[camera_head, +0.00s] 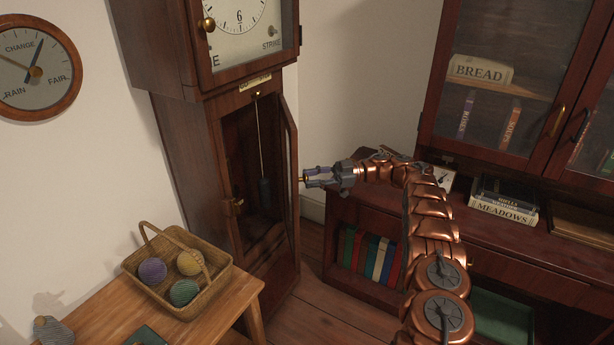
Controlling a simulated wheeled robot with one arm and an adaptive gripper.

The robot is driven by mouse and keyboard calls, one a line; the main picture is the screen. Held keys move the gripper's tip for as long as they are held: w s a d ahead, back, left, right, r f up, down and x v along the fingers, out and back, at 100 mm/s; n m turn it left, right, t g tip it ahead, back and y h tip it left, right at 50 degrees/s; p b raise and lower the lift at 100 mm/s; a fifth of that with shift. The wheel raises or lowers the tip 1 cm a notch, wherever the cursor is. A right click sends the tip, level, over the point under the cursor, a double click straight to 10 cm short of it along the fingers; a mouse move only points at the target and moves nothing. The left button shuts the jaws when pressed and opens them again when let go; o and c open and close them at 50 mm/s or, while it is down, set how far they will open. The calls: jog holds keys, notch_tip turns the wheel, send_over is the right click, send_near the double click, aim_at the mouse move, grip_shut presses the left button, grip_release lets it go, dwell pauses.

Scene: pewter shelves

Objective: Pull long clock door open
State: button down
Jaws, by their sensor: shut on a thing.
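The long clock (185,150) is a tall dark wooden case standing against the wall at left of centre. Its narrow long door (291,170) stands open at the right side of the case, seen nearly edge-on. The dark inside shows a hanging pendulum rod with a dark weight (265,192). My gripper (308,178) comes from the right and is shut on a small brass knob (304,178) at the door's outer face. The fingers partly hide the knob.
A wooden table (110,315) with a wicker basket (215,290) of yarn balls stands at front left. A low bookshelf (345,211) and a glass-doored cabinet (428,90) stand at right. Some floor (305,318) is clear before the clock.

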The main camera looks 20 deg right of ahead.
jog(key=shift+s+d, duration=0.1)
jog(key=shift+d, duration=0.3)
jog(key=c, duration=0.8)
grip_release()
notch_tip(320, 180, up, 10)
jog(key=shift+c, duration=0.4)
